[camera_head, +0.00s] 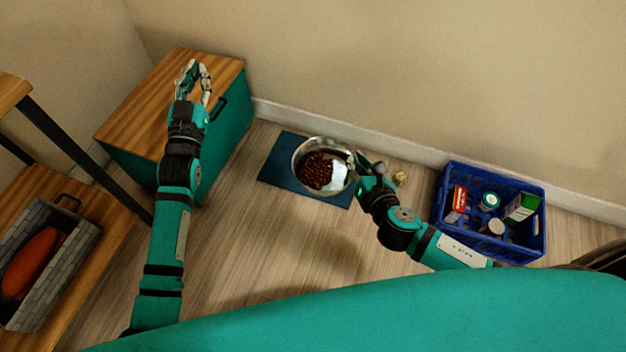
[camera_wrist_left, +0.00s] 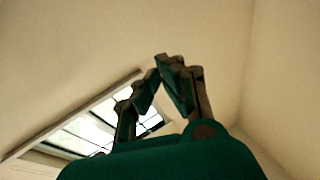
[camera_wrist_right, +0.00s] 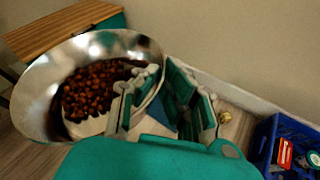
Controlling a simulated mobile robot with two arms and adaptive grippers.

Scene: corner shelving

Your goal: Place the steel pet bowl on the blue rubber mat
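The steel pet bowl (camera_head: 298,166) is a shiny round dish of brown kibble with a whitish patch at its right. In the head view it overlaps the blue rubber mat (camera_head: 282,182) on the floor. My right gripper (camera_head: 362,165) is shut on the bowl's right rim, one finger inside and one outside. In the right wrist view the bowl (camera_wrist_right: 40,95) looks tilted and seems raised; its underside is hidden. My left gripper (camera_head: 197,67) is over the wooden cabinet top, empty. Its fingertips lean together in the left wrist view (camera_wrist_left: 160,70), but how far they are closed is unclear.
A blue crate (camera_head: 447,172) with boxes and cans stands at the right. A small yellowish object (camera_head: 400,179) lies between it and the bowl. The teal cabinet (camera_head: 228,128) stands left of the mat. A shelf at far left holds a grey brick-patterned box (camera_head: 78,246). Front floor is clear.

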